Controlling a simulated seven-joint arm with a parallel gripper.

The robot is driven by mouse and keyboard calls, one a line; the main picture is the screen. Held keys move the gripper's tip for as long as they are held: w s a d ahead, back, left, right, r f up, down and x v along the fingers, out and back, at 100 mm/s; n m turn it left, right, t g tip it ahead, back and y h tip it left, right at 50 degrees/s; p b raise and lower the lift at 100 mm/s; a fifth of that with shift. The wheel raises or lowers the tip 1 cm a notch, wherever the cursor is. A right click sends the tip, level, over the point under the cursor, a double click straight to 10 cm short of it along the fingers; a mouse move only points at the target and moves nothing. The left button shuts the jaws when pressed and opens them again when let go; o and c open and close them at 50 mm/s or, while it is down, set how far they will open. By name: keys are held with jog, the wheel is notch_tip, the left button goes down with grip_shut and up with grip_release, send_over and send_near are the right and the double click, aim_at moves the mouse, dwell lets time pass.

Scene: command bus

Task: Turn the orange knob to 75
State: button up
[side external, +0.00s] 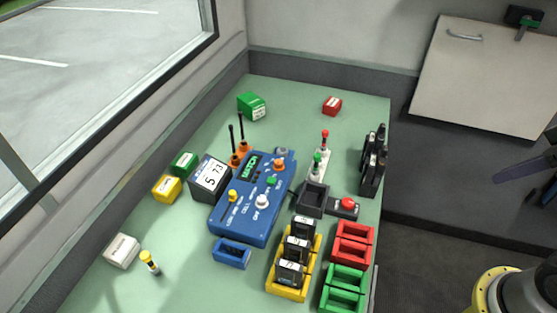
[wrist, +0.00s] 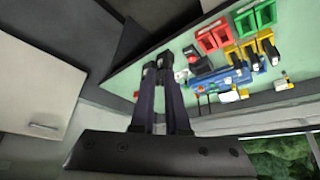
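The orange knob (side external: 274,153) sits near the far end of the blue panel (side external: 230,222) in the side external view. Its setting is too small to read. The panel also carries a small display (side external: 249,168), a white knob, a yellow knob and a green button. The panel shows small in the wrist view (wrist: 232,76). My gripper's two dark fingers (wrist: 158,66) are in the wrist view, with tips close together and nothing visible between them. Whether they touch is unclear. A dark finger (side external: 522,167) shows at the right edge of the side external view, well away from the panel.
A number box (side external: 210,178) and two orange-based antennas (side external: 238,156) stand left of the panel. Black handsets (side external: 373,162), a switch stand (side external: 320,163) and a red-button box (side external: 346,206) stand right. Yellow (side external: 274,285), red (side external: 353,245) and green (side external: 342,290) bins lie nearer the camera.

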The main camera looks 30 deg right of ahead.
jog(key=o, duration=0.5)
jog(key=shift+s+n, duration=0.1)
jog(key=shift+n, duration=0.7)
jog(key=shift+o, duration=0.7)
jog(key=w+a+r+n, duration=0.1)
jog(key=w+r+n, duration=0.2)
jog(key=r, duration=0.2)
jog(key=shift+a+r+n+y, duration=0.15)
jog(key=shift+a+n+y, duration=0.1)
jog(key=shift+n+y, duration=0.15)
jog(key=w+a+r+n+y, duration=0.1)
jog(key=w+a+r+n, duration=0.1)
jog(key=w+r+n, duration=0.4)
jog(key=n+g+y, duration=0.3)
jog(key=n+g, duration=0.3)
jog(key=n, duration=0.1)
send_over(280, 161)
jog(key=d, duration=0.6)
notch_tip(280, 161, down, 19)
jog(key=x, duration=1.4)
jog(key=shift+w+d+f, duration=0.15)
jog(key=shift+f, duration=0.05)
jog(key=shift+c, duration=0.3)
